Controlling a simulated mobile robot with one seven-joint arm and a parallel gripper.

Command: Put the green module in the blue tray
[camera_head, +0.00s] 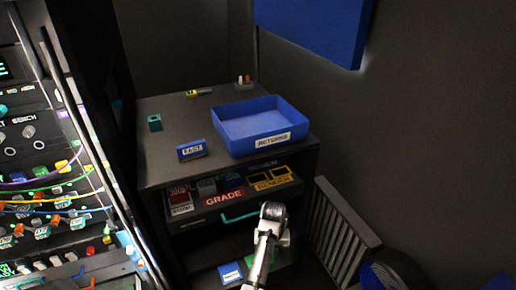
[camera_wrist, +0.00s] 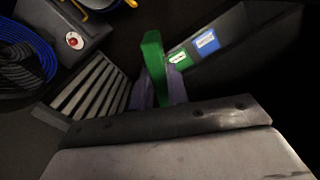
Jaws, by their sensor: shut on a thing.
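In the wrist view a green module (camera_wrist: 154,62) stands between the two fingers of my gripper (camera_wrist: 158,90), which is shut on it. The blue tray (camera_head: 236,146) sits on top of the dark cabinet in the head view, with a white label on its front; its inside looks empty. My arm (camera_head: 266,240) is in front of the lower part of the cabinet, below and in front of the tray. My fingers cannot be made out in the head view. A second green piece with a white label (camera_wrist: 178,57) lies on the shelf beside a blue one (camera_wrist: 207,41).
The cabinet top (camera_head: 165,168) also holds a blue labelled block (camera_head: 192,150) and a teal block (camera_head: 155,123). An open drawer (camera_head: 200,215) with labelled modules juts out below. A slatted grille (camera_head: 340,235) stands right of the cabinet. A cabled rack (camera_head: 45,160) stands at left.

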